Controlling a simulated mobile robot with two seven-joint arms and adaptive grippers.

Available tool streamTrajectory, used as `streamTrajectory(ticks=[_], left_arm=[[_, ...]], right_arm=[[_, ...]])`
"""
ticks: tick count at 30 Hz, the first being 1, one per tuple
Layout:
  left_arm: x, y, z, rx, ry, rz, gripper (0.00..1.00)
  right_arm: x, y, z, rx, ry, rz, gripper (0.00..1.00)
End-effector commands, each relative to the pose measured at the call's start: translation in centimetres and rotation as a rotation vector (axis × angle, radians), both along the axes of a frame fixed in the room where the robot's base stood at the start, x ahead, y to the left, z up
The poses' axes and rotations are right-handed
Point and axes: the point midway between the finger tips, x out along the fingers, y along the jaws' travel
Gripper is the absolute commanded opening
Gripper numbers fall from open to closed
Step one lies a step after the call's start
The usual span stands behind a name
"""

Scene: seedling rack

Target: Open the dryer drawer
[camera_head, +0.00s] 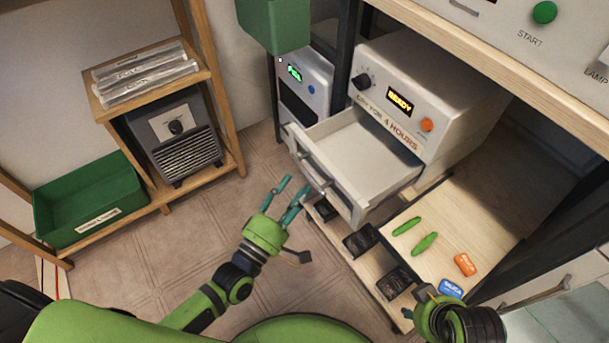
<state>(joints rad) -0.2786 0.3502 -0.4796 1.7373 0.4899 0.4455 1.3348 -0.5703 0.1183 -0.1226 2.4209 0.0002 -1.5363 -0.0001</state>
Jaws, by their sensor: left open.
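The white dryer (440,85) has a lit READY display and the words "DRY FOR 4 HOURS". Its drawer (365,160) is pulled well out towards the lower left, and its inside looks empty. The drawer handle (312,174) is on the drawer's front. My left gripper (287,190) is open, with its teal fingers in front of and slightly below the handle, close to it but apparently not around it.
Below the drawer, a wooden board (465,220) holds two green pods (425,243), an orange packet (465,264) and a blue silica packet (451,288). Dark trays (361,240) sit on the lower shelf. A green bin (90,200) stands at left. The floor (150,260) between is clear.

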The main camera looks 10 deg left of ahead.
Motion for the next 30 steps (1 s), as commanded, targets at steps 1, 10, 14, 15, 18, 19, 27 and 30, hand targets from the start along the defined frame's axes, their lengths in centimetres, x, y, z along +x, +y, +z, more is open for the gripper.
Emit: streamTrajectory(ticks=[1,10,14,15,18,19,27,30], left_arm=[[-1.2,0.4,-0.3,0.001,0.004,-0.001,0.43],[-5.5,2.2,-1.1,0.001,0.001,-0.001,0.43],[-6.1,2.4,-1.1,0.000,-0.001,-0.001,0.43],[-6.2,2.5,-1.2,0.000,-0.001,-0.001,0.43],[-6.2,2.5,-1.2,-0.001,-0.002,-0.001,0.43],[-6.2,2.5,-1.2,0.000,-0.001,-0.001,0.43],[-6.1,2.5,-1.1,-0.001,-0.002,-0.001,0.43],[-6.1,2.5,-1.1,0.000,-0.001,-0.001,0.43]], right_arm=[[0.0,0.0,0.0,0.000,0.001,0.000,0.40],[0.0,0.0,0.0,0.000,0.001,0.000,0.40],[0.0,0.0,0.0,0.000,0.002,0.000,0.40],[0.0,0.0,0.0,0.000,0.002,0.000,0.40],[0.0,0.0,0.0,-0.001,0.002,0.000,0.40],[0.0,0.0,0.0,-0.001,0.002,0.000,0.40],[-0.1,0.0,0.0,-0.001,0.002,0.000,0.40],[-0.1,0.0,0.0,-0.001,0.002,0.000,0.40]])
